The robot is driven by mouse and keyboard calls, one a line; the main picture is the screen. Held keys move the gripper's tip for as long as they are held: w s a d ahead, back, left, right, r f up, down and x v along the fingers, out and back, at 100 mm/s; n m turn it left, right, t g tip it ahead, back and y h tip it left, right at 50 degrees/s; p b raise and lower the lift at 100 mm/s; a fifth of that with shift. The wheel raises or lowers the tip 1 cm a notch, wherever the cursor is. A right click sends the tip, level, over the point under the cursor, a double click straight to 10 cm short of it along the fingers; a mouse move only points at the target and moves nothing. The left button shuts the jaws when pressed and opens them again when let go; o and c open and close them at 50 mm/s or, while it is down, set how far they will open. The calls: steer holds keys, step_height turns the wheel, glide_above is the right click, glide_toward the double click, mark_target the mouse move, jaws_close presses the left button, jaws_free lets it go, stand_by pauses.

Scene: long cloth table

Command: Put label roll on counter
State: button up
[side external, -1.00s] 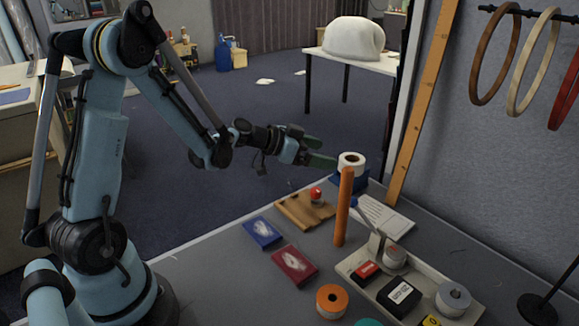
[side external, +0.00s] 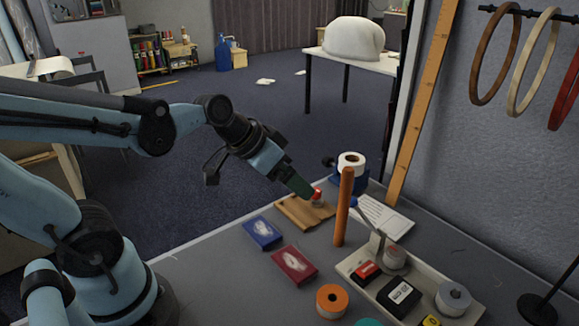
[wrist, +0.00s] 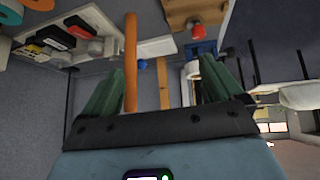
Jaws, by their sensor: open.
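A white label roll (side external: 351,159) with a dark centre hole sits on a blue holder (side external: 349,181) at the far end of the table. It also shows in the wrist view, as a white roll (wrist: 190,70) next to the blue holder (wrist: 199,48), partly hidden by a green finger.
An orange upright post (side external: 343,208) stands right of my gripper. A wooden board (side external: 293,214) bears a small red-topped item (side external: 316,197). Blue (side external: 262,233) and red (side external: 294,264) packs lie nearer. A tray (side external: 355,262) holds several items. Grey tabletop (side external: 230,285) is bare at the front left.

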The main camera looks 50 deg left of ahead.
steer(key=shift+o, duration=0.3)
steer(key=shift+n+y, duration=0.6)
steer(key=shift+y, duration=0.2)
steer(key=shift+s+a+f, duration=0.1)
steer(key=shift+s, duration=1)
steer(key=shift+s+a, duration=0.1)
steer(key=shift+s, duration=1)
steer(key=shift+w, duration=0.1)
steer(key=w+a+r+m+g+h, duration=0.15)
steer(key=w+r, duration=0.25)
steer(key=w, duration=0.6)
steer(key=m+h, duration=0.1)
steer(key=m, duration=0.2)
glide_toward(353, 159)
step_height(353, 159, down, 3)
steer(key=d, duration=0.2)
steer(key=shift+w+x, duration=0.2)
steer(key=shift+x, duration=1.2)
steer(key=shift+w+x, duration=0.15)
steer(key=shift+x, duration=1.25)
steer(key=shift+r, duration=0.2)
steer(key=shift+c, duration=0.3)
